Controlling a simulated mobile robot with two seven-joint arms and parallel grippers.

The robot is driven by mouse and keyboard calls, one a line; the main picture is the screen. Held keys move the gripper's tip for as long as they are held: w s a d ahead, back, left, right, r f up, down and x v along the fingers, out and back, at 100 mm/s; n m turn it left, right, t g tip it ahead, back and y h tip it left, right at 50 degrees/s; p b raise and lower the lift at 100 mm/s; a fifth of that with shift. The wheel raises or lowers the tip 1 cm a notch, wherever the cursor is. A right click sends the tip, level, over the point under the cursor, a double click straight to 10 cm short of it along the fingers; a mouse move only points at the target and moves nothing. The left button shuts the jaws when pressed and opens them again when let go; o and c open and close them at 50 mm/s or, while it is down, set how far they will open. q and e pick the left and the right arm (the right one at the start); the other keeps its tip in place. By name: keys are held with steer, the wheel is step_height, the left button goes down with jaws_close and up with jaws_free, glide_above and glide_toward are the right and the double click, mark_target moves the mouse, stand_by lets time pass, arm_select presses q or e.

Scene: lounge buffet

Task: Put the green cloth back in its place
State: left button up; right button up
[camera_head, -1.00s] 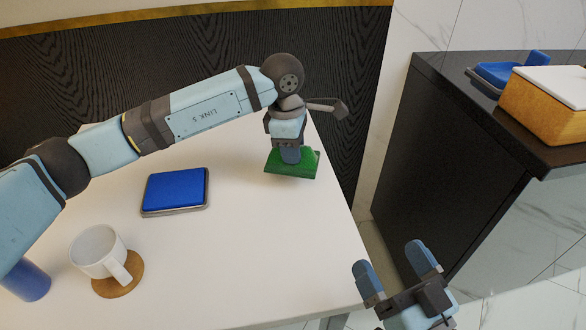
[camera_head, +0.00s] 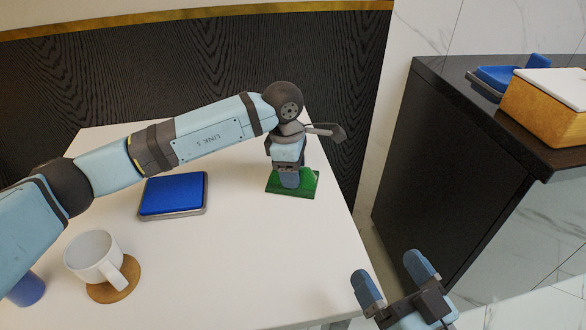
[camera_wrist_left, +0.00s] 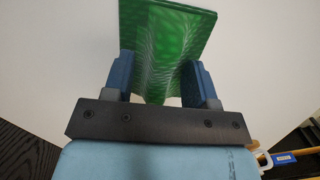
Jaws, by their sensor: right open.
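The green cloth (camera_head: 308,185) is at the far right part of the white table, low at the tabletop. It looks like a flat piece with a raised ridge. My left gripper (camera_head: 289,183) points down over it. In the left wrist view the fingers (camera_wrist_left: 160,75) stand on both sides of the ridge of the cloth (camera_wrist_left: 165,35), shut on it. Whether the cloth's underside fully rests on the table is hard to tell. My right gripper (camera_head: 393,282) is open and empty, beyond the table's right edge.
On the white table (camera_head: 240,255) are a blue cloth on a tray (camera_head: 173,194), a white mug (camera_head: 95,257) on a cork coaster (camera_head: 121,284) and a blue cylinder (camera_head: 28,289). A dark counter (camera_head: 440,120) at right holds a wooden box (camera_head: 545,108) and blue dustpan-like item (camera_head: 488,80).

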arm_select(q)
steer(key=r, duration=0.1)
steer(key=r+p, duration=0.1)
steer(key=r, duration=0.1)
steer(key=r+p, duration=0.1)
steer(key=r, duration=0.1)
steer(key=shift+a+r, duration=0.2)
steer(key=shift+a, duration=0.1)
arm_select(e)
step_height(320, 180, up, 2)
steer(key=shift+s+d+r+t, duration=0.1)
steer(key=shift+r+t, duration=0.05)
steer(key=shift+t, duration=0.25)
arm_select(q)
step_height(320, 180, up, 7)
steer(key=p, duration=0.1)
steer(key=shift+a, duration=0.4)
arm_select(e)
steer(key=shift+w+d+f+g+h, duration=0.15)
steer(key=shift+f+g+h, duration=0.1)
steer(key=shift+f, duration=0.25)
steer(key=shift+d+f+g+h, duration=0.15)
steer(key=shift+d+f+h, duration=0.05)
steer(key=shift+f, duration=0.3)
steer(key=shift+w+d+f+g+h, duration=0.15)
steer(key=shift+f+g+h, duration=0.1)
steer(key=shift+f, duration=0.25)
